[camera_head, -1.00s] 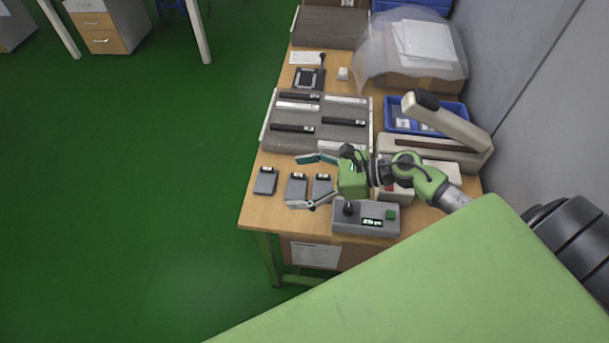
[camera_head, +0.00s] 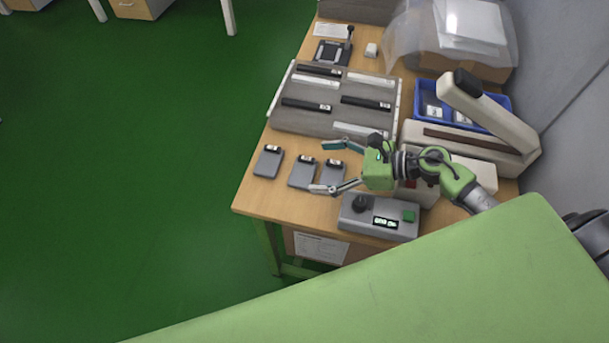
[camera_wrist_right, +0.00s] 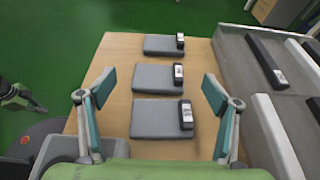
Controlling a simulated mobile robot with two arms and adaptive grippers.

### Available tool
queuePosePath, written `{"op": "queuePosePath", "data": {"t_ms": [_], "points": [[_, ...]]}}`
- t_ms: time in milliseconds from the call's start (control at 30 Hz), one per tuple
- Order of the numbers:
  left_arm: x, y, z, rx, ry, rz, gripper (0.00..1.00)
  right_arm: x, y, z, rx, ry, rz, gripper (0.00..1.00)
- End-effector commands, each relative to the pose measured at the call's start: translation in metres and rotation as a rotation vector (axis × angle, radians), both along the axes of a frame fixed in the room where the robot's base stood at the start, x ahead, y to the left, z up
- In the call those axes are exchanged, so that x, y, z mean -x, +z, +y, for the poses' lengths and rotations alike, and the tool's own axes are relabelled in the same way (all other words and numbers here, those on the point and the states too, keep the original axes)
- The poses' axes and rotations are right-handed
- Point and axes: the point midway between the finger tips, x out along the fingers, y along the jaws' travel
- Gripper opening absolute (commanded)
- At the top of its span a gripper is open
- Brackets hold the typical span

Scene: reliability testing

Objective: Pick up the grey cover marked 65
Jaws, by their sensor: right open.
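Three grey covers with black-and-white label ends lie in a row on the wooden table: left (camera_head: 268,162), middle (camera_head: 303,173) and right (camera_head: 332,173). In the right wrist view they show as far (camera_wrist_right: 160,46), middle (camera_wrist_right: 152,78) and near (camera_wrist_right: 158,119). The label numbers are too small and blurred to read, so I cannot tell which is 65. My right gripper (camera_head: 319,166) is open and empty, its fingers spread either side of the right cover in the head view. A green and black part, seemingly my left gripper (camera_wrist_right: 18,97), shows at the wrist view's left edge; its jaws are unclear.
A grey rack (camera_head: 335,122) with black and white strips lies behind the covers. A grey control box (camera_head: 378,218) with a knob and display stands in front, right. A beige lever device (camera_head: 490,125) and blue bin (camera_head: 498,104) are at right. The table's left edge is near the left cover.

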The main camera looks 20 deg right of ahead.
Motion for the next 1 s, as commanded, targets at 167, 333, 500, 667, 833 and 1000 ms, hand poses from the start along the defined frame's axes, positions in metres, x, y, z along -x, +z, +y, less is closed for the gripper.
{"op": "queuePosePath", "data": {"t_ms": [167,333,500,667,833,1000], "points": [[0.0,0.002,-0.004,0.005,0.002,0.0,0.0,-0.008,-0.006,0.01,-0.003,-0.002,-0.002,0.82],[0.0,0.009,-0.008,0.008,0.002,0.0,0.0,-0.017,-0.012,0.023,-0.003,-0.001,-0.001,0.82],[-0.001,0.021,-0.008,0.01,0.001,-0.002,0.0,-0.029,-0.019,0.042,-0.005,-0.001,0.0,0.82],[-0.002,0.024,-0.009,0.01,0.0,-0.004,0.0,-0.038,-0.029,0.054,-0.002,-0.001,-0.001,0.82],[-0.002,0.024,-0.009,0.01,-0.001,-0.004,0.0,-0.039,-0.032,0.057,0.0,0.0,-0.001,0.82],[-0.002,0.024,-0.009,0.01,-0.001,-0.004,0.0,-0.039,-0.032,0.057,0.001,0.0,-0.001,0.69]]}}
